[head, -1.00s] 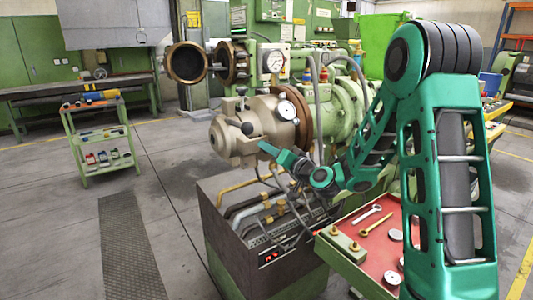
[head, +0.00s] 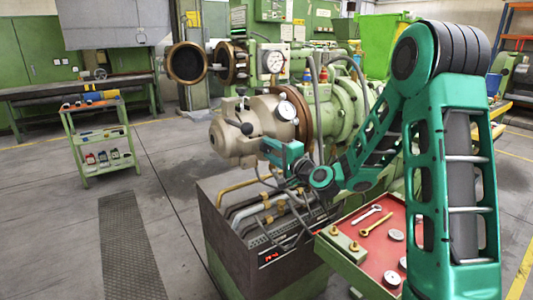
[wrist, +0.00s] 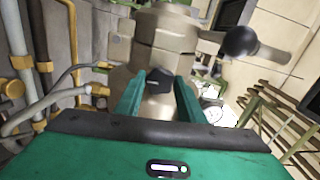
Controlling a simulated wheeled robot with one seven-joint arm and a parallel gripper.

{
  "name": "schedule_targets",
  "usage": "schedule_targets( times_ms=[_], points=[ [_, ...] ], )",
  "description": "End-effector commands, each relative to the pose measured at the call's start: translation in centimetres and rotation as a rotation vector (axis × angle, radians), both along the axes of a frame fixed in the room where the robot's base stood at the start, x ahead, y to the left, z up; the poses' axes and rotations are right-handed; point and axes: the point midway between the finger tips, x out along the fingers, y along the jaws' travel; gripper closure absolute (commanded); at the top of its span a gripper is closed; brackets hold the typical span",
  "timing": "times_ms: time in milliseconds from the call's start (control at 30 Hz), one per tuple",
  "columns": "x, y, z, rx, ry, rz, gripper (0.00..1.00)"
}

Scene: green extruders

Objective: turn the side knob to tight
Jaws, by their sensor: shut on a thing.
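In the wrist view, the small black side knob (wrist: 158,81) sits between my two green fingertips, on the beige body. My gripper is shut on it. The knob's exact turn angle is hard to read.
A black ball-ended lever (head: 246,128) sticks out from the extruder head; its ball shows close at upper right in the wrist view (wrist: 240,41). Pipes and hoses (head: 262,205) run below. A red-lined tray (head: 377,234) with tools stands at front right.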

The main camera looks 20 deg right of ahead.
Motion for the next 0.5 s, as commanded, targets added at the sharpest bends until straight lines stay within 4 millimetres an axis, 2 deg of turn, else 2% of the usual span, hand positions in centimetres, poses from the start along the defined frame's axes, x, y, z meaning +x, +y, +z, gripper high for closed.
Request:
schedule_targets(
  times_ms=[500],
  points=[
    [-0.09, 0.4, -0.06, 0.09, 0.032, 0.008, 0.87]
  ],
)
